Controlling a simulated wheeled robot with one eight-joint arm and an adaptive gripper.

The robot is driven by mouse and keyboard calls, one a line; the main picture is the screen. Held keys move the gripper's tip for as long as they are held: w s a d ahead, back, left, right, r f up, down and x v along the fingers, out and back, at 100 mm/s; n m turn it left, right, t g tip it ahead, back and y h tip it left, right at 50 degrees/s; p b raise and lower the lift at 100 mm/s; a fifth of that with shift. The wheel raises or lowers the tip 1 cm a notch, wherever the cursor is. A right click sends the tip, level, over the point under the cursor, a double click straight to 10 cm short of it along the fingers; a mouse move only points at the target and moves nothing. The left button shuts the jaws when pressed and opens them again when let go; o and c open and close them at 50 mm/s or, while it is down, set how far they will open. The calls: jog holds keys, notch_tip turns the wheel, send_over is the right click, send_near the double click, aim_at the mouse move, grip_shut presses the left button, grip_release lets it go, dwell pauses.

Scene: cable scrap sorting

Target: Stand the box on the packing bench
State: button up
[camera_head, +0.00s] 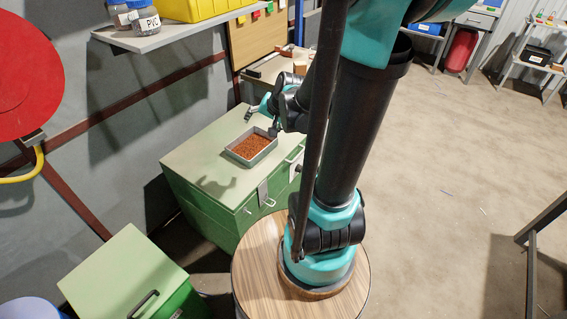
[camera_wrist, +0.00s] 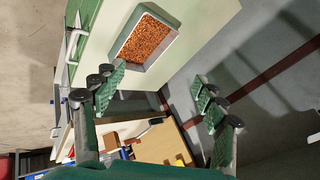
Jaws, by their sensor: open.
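A grey open box (camera_head: 265,155) filled with orange-brown granules lies on the pale green top of a green cabinet (camera_head: 195,150). The box also shows in the wrist view (camera_wrist: 165,46), at the top. My gripper (camera_head: 261,120) is just beyond the box in the head view, above the cabinet's far end. In the wrist view its fingers (camera_wrist: 155,84) are spread wide, with nothing between them. The left fingertip overlaps the box's near corner in that view; I cannot tell whether they touch. A bench (camera_head: 268,70) with small brown boxes stands beyond the cabinet, partly hidden by my arm.
A shelf (camera_head: 160,36) with jars and a yellow bin hangs on the wall above the cabinet. A red disc (camera_head: 25,75) is at the left. A lower green cabinet (camera_head: 120,275) stands at the front left. The floor (camera_head: 455,165) at the right is largely clear.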

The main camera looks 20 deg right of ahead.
jog(key=s+d+f+n+g+h, duration=0.1)
jog(key=s+f+n, duration=0.1)
jog(key=s, duration=0.5)
jog(key=s+d+f+n+g+h, duration=0.1)
jog(key=s+n, duration=0.3)
jog(key=s, duration=0.4)
jog(key=shift+d+f+g+h, duration=0.3)
jog(key=shift+d+f+h, duration=0.15)
jog(key=shift+f, duration=0.35)
